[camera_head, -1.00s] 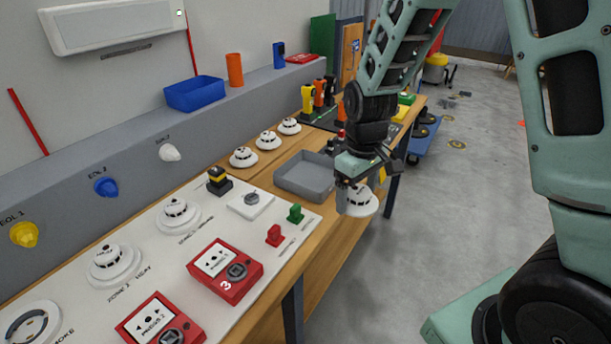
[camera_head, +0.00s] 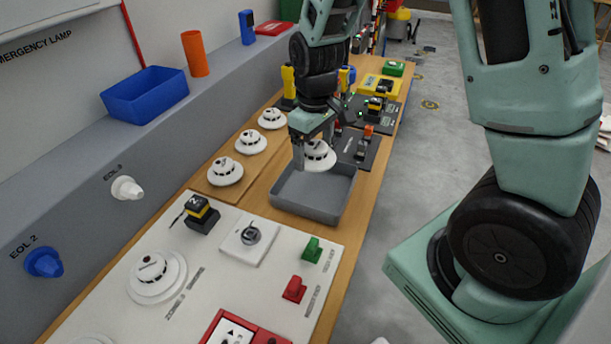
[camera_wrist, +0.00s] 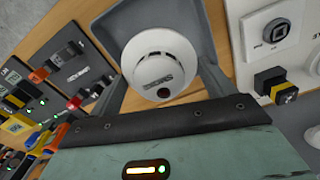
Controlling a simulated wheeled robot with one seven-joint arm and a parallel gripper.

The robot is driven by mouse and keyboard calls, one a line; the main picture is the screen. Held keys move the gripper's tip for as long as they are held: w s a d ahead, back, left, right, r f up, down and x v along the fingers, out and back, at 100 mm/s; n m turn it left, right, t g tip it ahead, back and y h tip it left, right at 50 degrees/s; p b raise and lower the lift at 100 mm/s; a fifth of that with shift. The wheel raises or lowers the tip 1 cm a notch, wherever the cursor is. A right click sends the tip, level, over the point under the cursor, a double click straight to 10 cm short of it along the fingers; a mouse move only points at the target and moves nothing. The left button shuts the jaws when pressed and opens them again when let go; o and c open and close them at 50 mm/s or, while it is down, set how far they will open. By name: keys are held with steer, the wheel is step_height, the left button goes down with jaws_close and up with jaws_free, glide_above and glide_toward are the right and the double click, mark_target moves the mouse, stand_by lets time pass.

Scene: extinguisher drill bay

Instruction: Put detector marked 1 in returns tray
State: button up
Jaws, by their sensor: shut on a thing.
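My gripper (camera_head: 312,150) is shut on a white round detector (camera_head: 319,156) and holds it above the grey tray (camera_head: 290,208), over its far part. In the wrist view the detector (camera_wrist: 159,62) sits between my two fingers, with the grey tray behind it. Dark text is on its face, but I cannot read a number. The tray stands on the wooden bench beside the white panel, and its visible floor is empty.
Several white detectors (camera_head: 225,171) stand in a row left of the tray. A white panel (camera_head: 150,310) with a key switch and red and green parts lies nearer. A blue bin (camera_head: 146,95) and orange cylinder (camera_head: 195,54) stand on the ledge. Tools on dark mats lie beyond the tray.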

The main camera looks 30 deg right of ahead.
step_height(320, 180, down, 9)
steer(key=shift+s+r+p, duration=0.1)
steer(key=shift+p, duration=0.25)
steer(key=shift+f, duration=0.2)
steer(key=o, duration=0.9)
steer(key=shift+o, duration=0.2)
steer(key=shift+r, duration=0.1)
